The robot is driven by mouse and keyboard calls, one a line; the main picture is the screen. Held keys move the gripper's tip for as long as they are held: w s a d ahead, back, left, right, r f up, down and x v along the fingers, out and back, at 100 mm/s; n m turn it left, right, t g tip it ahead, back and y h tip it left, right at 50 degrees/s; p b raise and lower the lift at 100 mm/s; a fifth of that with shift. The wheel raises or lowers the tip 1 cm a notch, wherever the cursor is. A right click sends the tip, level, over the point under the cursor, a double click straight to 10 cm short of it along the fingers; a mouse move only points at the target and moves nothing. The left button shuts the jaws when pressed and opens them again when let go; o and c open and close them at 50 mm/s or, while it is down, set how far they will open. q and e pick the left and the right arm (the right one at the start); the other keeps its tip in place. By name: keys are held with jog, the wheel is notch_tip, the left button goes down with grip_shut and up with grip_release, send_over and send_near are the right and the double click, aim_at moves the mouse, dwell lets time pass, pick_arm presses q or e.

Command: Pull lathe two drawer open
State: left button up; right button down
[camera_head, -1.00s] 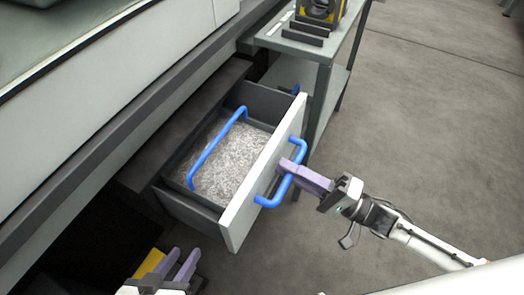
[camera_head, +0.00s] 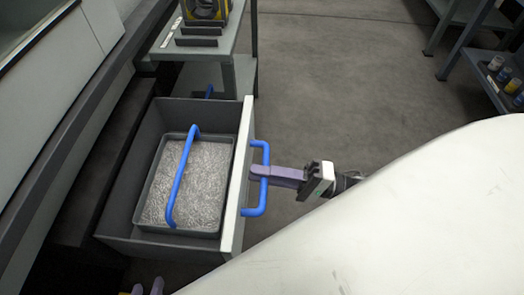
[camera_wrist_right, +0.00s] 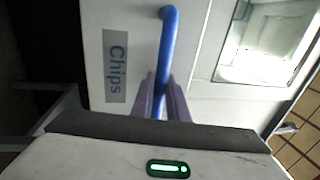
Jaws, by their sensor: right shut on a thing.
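The drawer (camera_head: 237,180) has a white front and dark grey walls and stands well out from the lathe. Inside is a grey tray of metal chips (camera_head: 205,185) with a blue bar handle (camera_head: 181,176) over it. My right gripper (camera_head: 255,171) is shut on the blue drawer handle (camera_head: 262,208) at the front. In the right wrist view, the fingers (camera_wrist_right: 162,105) are around the blue handle (camera_wrist_right: 168,50), next to a "Chips" label (camera_wrist_right: 115,66) on the drawer front. My left gripper (camera_head: 147,288) shows only its fingertips at the bottom edge; the two tips stand apart.
The lathe body (camera_head: 50,110) runs along the left. A grey side table (camera_head: 210,45) with a yellow and black item stands behind the drawer. Shelving (camera_head: 475,50) with small cans is at the far right. The floor (camera_head: 340,80) right of the drawer is clear.

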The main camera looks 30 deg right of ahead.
jog(key=c, duration=2)
grip_release()
jog(key=v, duration=1)
jog(key=shift+s+d, duration=0.1)
jog(key=shift+f, duration=0.1)
